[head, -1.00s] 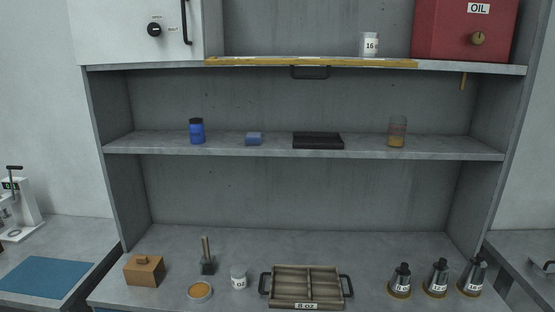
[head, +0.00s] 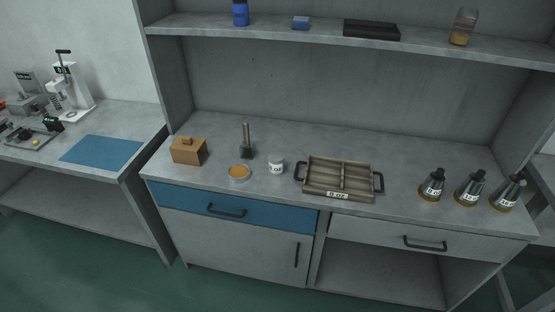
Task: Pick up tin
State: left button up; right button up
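A low round tin (head: 239,173) with an orange-brown top sits on the grey counter, near its front edge and above the blue drawer. A small white container (head: 277,167) with a dark-lettered label stands just right of it. Neither of my grippers is in view, and nothing touches the tin.
A brown box (head: 188,151), a wooden-handled tool (head: 247,142), a handled wooden tray (head: 327,190) and dark conical bottles (head: 432,186) stand on the counter. A shelf (head: 350,38) hangs above. A blue mat (head: 101,150) lies on the left bench. Green floor is clear in front.

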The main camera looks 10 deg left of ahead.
aim_at(276, 158)
jog(key=k+j, duration=0.25)
jog(key=j, duration=0.2)
jog(key=k+j+z, duration=0.1)
jog(key=k+j, duration=0.2)
jog(key=j, duration=0.2)
jog(key=i+l+u, duration=0.8)
jog(key=l, duration=0.4)
jog(key=i, duration=0.05)
